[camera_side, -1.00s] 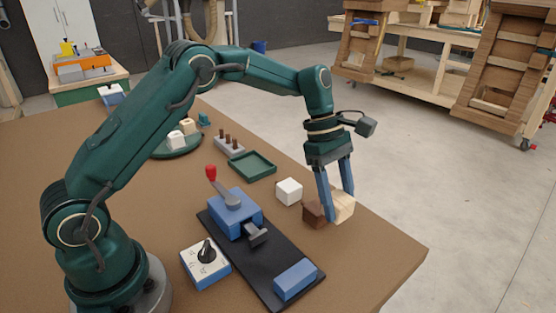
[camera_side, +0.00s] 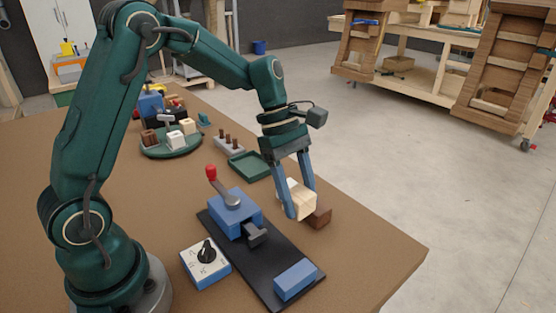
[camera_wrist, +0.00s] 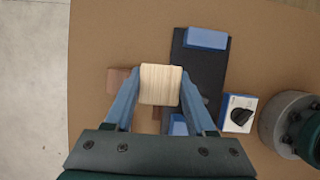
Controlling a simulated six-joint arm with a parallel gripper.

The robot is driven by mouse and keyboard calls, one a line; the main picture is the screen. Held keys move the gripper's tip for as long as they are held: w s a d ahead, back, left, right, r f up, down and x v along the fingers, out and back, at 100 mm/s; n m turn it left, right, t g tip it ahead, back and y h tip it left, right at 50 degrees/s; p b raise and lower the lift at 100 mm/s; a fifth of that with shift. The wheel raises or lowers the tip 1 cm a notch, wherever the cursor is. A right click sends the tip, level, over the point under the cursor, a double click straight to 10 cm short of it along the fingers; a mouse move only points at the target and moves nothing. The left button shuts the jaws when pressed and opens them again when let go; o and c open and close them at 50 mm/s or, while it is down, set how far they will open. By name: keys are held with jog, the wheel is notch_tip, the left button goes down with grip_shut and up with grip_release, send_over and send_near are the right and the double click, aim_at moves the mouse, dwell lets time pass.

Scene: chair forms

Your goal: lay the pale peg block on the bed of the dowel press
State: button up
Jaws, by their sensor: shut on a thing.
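My gripper (camera_side: 301,199) is shut on the pale peg block (camera_side: 303,204) and holds it above the table, beside the dowel press. In the wrist view the pale block (camera_wrist: 160,86) sits between the two blue fingers, its wood grain showing. The dowel press has a blue body (camera_side: 233,209) with a red-knobbed lever, a grey ram and a blue end stop (camera_side: 295,279). Its dark bed (camera_side: 262,265) lies bare between ram and stop. In the wrist view the bed (camera_wrist: 202,68) is right of the held block.
A dark brown block (camera_side: 321,217) stands close to the held block. A blue-and-white dial box (camera_side: 206,262) is beside the press. Behind are a green tray (camera_side: 249,165), a peg rack (camera_side: 228,145) and a round green stand (camera_side: 170,150) with blocks. The table's right edge is near.

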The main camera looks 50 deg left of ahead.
send_over(280, 267)
jog(key=shift+a+f, duration=0.15)
jog(key=shift+f, duration=2.75)
jog(key=shift+f, duration=0.65)
jog(key=o, duration=1.4)
jog(key=shift+o, duration=0.9)
jog(key=shift+r, duration=0.15)
